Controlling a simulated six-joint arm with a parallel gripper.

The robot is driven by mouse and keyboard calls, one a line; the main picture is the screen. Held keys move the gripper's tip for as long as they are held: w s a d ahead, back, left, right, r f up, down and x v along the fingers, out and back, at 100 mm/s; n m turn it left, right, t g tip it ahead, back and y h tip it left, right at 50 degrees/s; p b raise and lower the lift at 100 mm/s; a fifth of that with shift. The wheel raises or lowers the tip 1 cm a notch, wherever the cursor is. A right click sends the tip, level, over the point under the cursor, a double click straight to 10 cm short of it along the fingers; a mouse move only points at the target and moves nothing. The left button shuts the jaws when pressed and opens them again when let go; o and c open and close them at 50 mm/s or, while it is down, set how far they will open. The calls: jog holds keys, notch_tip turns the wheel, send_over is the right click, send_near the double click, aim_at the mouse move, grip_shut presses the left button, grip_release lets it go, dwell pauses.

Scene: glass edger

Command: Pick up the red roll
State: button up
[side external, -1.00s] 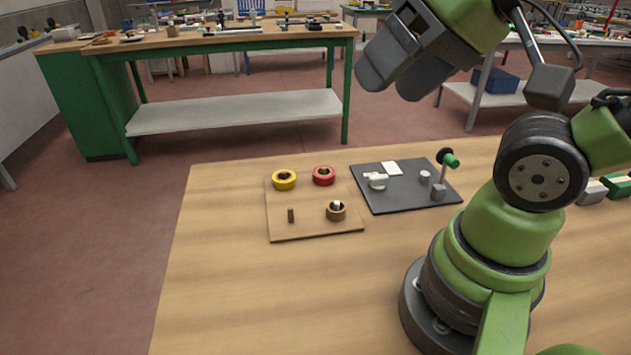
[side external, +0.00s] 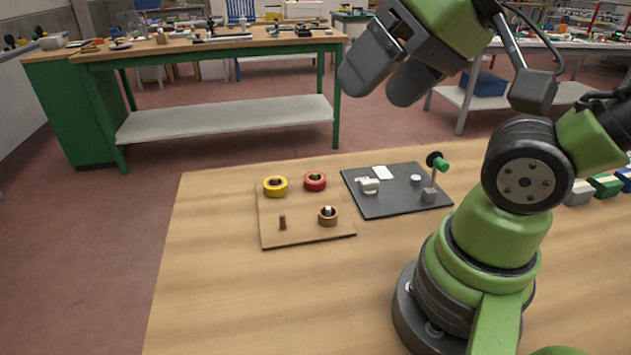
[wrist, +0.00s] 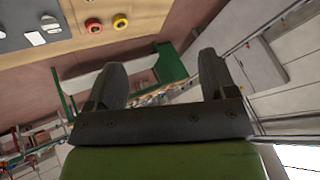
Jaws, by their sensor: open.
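The red roll (side external: 315,181) lies flat at the back right of a thin wooden board (side external: 285,237). A yellow roll (side external: 276,186) sits just left of it. My gripper (side external: 384,82) is open and empty, high above the table, up and to the right of the red roll in the side external view. In the wrist view, my gripper (wrist: 160,80) shows two fingers wide apart with nothing between them. The red roll (wrist: 94,25) and the yellow roll (wrist: 120,21) appear there near the top edge, well beyond the fingers.
A brown roll (side external: 328,216) with a pale core and a small brown peg (side external: 283,222) stand on the board's front half. A dark mat (side external: 385,207) to the right holds small white items and a green-capped upright (side external: 440,165). The table's front left is clear.

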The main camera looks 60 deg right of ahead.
jog(key=shift+w, duration=0.1)
jog(key=n+g+h, duration=0.1)
jog(key=g+h, duration=0.1)
jog(key=g, duration=0.5)
send_over(314, 173)
notch_tip(314, 173, down, 24)
jog(key=shift+r, duration=0.15)
jog(key=shift+f, duration=3)
jog(key=c, duration=1)
